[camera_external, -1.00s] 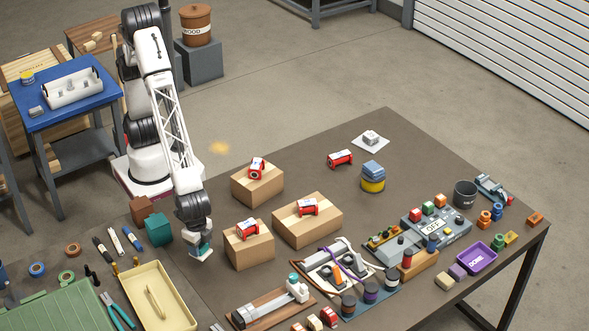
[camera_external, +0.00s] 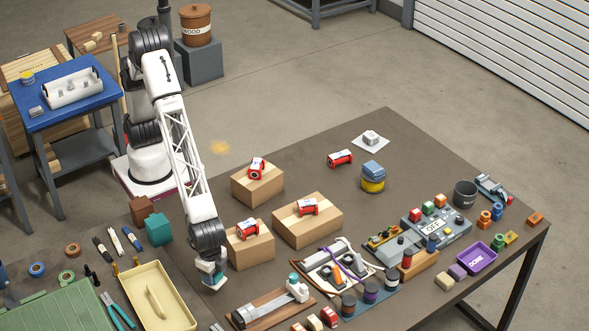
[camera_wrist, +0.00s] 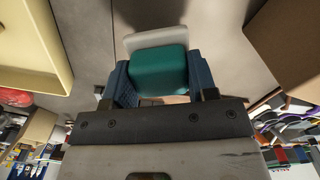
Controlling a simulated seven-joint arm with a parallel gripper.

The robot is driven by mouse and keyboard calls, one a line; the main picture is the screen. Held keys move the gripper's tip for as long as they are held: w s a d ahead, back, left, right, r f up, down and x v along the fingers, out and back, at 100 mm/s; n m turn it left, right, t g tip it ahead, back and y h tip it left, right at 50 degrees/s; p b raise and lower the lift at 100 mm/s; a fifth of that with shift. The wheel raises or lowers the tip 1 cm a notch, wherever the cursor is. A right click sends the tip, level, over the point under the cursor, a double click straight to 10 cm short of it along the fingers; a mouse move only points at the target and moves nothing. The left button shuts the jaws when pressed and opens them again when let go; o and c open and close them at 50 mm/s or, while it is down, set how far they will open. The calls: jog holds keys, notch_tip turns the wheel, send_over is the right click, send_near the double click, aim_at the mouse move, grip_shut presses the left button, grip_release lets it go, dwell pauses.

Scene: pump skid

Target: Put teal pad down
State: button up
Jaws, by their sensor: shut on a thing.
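The teal pad (camera_wrist: 158,70) is between the two blue fingers of my gripper (camera_wrist: 160,85) in the wrist view, with a pale layer along its far side. In the outside view my gripper (camera_external: 212,275) is shut on it low over the table, between the cream tray and a cardboard box. The pad's lower edge shows white there. I cannot tell if it touches the table.
A cream tray (camera_external: 152,283) lies to the left and a cardboard box (camera_external: 252,248) stands to the right. A wooden board with a pump-like part (camera_external: 270,307) is at the front right. A teal cube (camera_external: 159,229) sits further back left. The dark table (camera_external: 240,282) shows some bare room nearby.

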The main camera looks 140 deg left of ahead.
aim_at(218, 285)
jog(key=shift+w+d+f, duration=0.1)
jog(key=shift+w+d, duration=0.05)
jog(key=shift+w, duration=0.55)
jog(key=shift+w+d, duration=0.1)
jog(key=shift+w, duration=0.6)
jog(key=shift+f, duration=1.75)
jog(key=shift+f, duration=0.15)
jog(key=o, duration=0.9)
notch_tip(218, 285, up, 12)
jog(key=shift+r, duration=0.15)
